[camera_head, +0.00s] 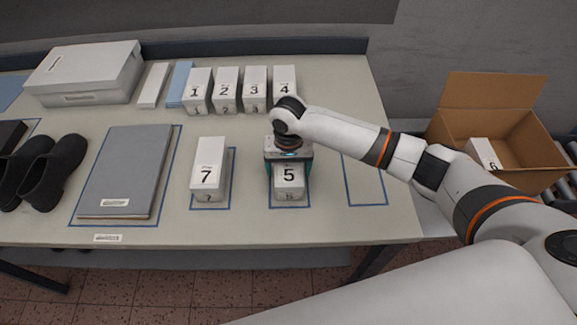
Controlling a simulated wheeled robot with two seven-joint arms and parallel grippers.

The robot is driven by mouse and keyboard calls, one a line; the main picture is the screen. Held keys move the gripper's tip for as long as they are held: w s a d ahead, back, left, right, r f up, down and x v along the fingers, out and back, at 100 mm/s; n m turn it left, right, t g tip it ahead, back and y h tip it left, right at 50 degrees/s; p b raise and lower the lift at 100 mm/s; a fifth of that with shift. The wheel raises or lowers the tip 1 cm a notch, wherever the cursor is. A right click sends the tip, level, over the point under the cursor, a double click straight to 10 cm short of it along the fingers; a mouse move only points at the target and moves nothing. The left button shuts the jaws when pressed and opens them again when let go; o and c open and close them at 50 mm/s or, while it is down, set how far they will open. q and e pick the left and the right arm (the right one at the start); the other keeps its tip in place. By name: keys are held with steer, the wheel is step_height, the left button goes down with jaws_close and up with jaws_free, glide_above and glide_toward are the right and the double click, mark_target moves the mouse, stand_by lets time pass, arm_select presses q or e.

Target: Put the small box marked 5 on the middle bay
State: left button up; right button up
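The small white box marked 5 (289,179) is upright inside the blue outline of the middle bay (290,207). Its base looks at or very near the table; I cannot tell whether it touches. My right gripper (289,168) points down over the box from behind. Its teal fingers lie close against the left and right sides of the box, and it looks shut on it. The gripper body hides the back of the box. My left gripper is not in view.
Box 7 (208,170) stands in the left bay; the right bay (366,192) is empty. Boxes 1 (196,91), 2 (226,90), 3 (255,89) and 4 (284,80) line the back. Box 6 (484,153) is in the open carton (520,125). A grey folder (128,172) and black shoes lie left.

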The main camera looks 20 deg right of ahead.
step_height(320, 180, up, 12)
steer(key=shift+r+b, duration=0.1)
steer(key=shift+b, duration=0.6)
